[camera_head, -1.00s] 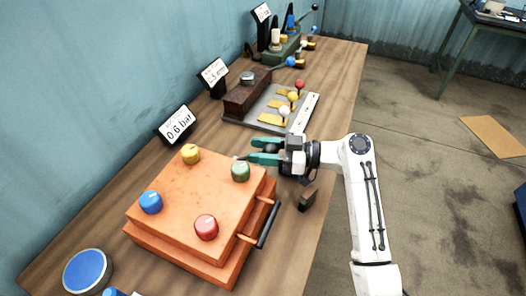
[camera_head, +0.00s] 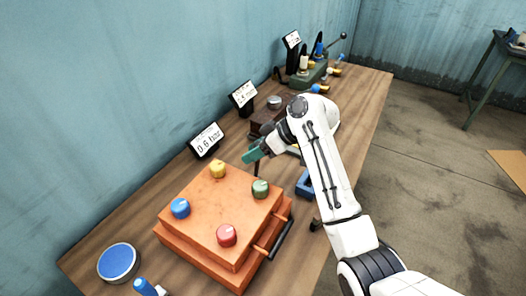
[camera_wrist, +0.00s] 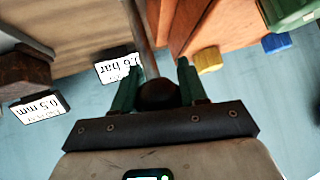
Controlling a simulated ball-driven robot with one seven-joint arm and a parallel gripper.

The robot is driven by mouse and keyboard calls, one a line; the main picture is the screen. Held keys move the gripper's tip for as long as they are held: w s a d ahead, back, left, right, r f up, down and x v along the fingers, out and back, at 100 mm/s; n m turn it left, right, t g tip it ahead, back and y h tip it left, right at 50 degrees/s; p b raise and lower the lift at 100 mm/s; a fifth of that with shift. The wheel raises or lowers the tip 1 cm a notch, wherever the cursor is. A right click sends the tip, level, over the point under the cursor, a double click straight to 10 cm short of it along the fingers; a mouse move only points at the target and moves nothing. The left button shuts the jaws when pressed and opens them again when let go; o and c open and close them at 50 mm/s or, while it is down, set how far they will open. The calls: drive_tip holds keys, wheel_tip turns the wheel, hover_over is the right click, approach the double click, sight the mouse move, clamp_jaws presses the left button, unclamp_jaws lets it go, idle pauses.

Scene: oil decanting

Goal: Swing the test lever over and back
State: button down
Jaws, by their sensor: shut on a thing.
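My gripper (camera_head: 255,153) shows teal fingers above the bench, behind the orange box and near its far edge. In the wrist view my gripper (camera_wrist: 158,85) has a dark round knob (camera_wrist: 158,94) between its two teal fingers. A grey rod (camera_wrist: 145,35) runs away from the knob and looks like the test lever's shaft. In the head view a thin dark rod (camera_head: 257,168) shows just below the fingers. The lever's pivot is hidden, and the knob is mostly hidden there.
The orange box (camera_head: 215,215) carries blue, red, yellow and green knobs and a black side handle. Displays stand along the wall, one reading 0.6 bar (camera_head: 206,141). A blue block (camera_head: 304,183) lies right of the box. My arm covers part of the bench.

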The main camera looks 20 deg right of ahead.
drive_tip(key=shift+w+a, duration=0.5)
drive_tip(key=shift+w, duration=0.2)
drive_tip(key=shift+f, duration=0.1)
drive_tip(key=c, duration=0.9)
unclamp_jaws()
drive_tip(key=b+v, duration=0.1)
drive_tip(key=v, duration=0.9)
drive_tip(key=shift+s+d+r, duration=0.1)
drive_tip(key=shift+d+r, duration=0.15)
drive_tip(key=shift+r, duration=0.05)
